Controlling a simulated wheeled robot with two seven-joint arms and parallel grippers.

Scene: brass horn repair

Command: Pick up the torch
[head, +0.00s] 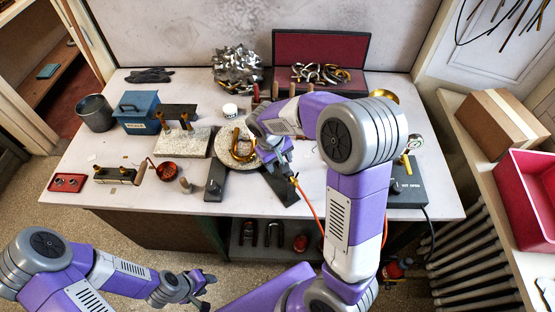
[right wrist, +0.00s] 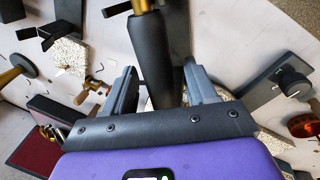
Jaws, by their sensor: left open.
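The torch (right wrist: 152,60) has a dark handle with a brass tube at its top in the right wrist view. The handle lies between the two fingers of my right gripper (right wrist: 162,88). Whether the fingers press on it is not clear. In the head view my right gripper (head: 284,158) is over the front middle of the bench, with an orange hose (head: 310,210) running down from beside it. My right arm hides part of the bench there. My left gripper (head: 198,290) is open and empty, low in front of the bench.
On the bench (head: 130,205) are a round pale disc (head: 228,150) with a brass horn part (head: 241,146), a copper pan (head: 166,171), a blue box (head: 137,110), a grey bucket (head: 95,113) and a red-lined case (head: 320,48). A shelf with a pink bin (head: 528,195) stands at right.

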